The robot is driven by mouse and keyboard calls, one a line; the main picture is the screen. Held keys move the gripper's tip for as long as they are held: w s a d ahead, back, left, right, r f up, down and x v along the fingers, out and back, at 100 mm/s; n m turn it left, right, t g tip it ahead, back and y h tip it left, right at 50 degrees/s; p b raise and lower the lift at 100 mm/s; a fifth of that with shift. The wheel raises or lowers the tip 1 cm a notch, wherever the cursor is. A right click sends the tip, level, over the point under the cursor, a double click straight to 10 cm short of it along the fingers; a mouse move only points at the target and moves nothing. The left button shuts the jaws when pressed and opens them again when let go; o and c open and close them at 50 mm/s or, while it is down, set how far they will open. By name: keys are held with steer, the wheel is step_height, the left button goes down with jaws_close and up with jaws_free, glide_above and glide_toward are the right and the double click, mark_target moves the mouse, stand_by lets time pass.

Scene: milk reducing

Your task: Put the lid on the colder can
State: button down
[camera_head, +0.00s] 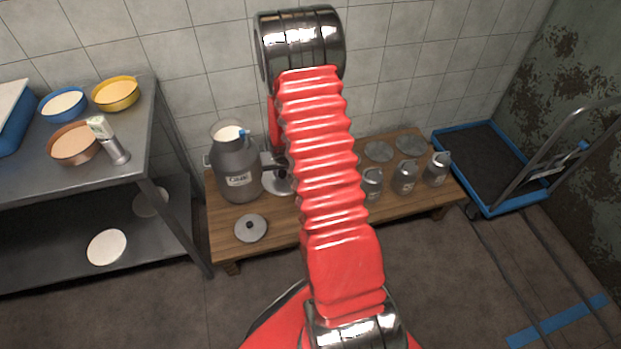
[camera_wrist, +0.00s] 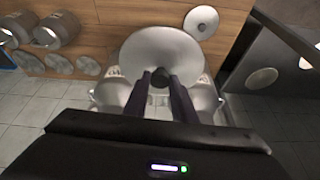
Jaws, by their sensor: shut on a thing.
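A large grey can marked ONE (camera_head: 238,179) stands open on the wooden bench, with white milk and a small blue-tipped thing at its mouth. My gripper (camera_head: 272,163) is beside it on the right, partly behind my arm. It is shut on the knob of a round grey lid (camera_wrist: 150,50), held level; the lid also shows in the head view (camera_head: 279,185). A second lid (camera_head: 250,228) lies flat on the bench in front. In the wrist view, metal can parts show on both sides of my fingers (camera_wrist: 205,97). My arm hides the bench's middle, so I cannot see another large can clearly.
Several small cans (camera_head: 405,178) and flat discs (camera_head: 378,151) are on the bench (camera_head: 290,236) at right. A metal table (camera_head: 30,165) with bowls and a thermometer-like device (camera_head: 110,140) stands at left. A blue-edged trolley (camera_head: 490,150) is at far right.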

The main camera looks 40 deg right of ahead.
steer(key=w+a+r+n+y, duration=0.1)
steer(key=a+r+n, duration=0.2)
steer(key=a+r, duration=0.7)
steer(key=w+a+r+n+y, duration=0.1)
steer(key=w+a+r+n, duration=0.1)
steer(key=a+r, duration=0.8)
steer(key=a+n, duration=0.1)
steer(key=a, duration=0.5)
steer(key=shift+w+a+r, duration=0.15)
steer(key=shift+w+r, duration=0.1)
steer(key=shift+r, duration=0.15)
steer(key=shift+s+t, duration=0.1)
steer(key=shift+t, duration=0.2)
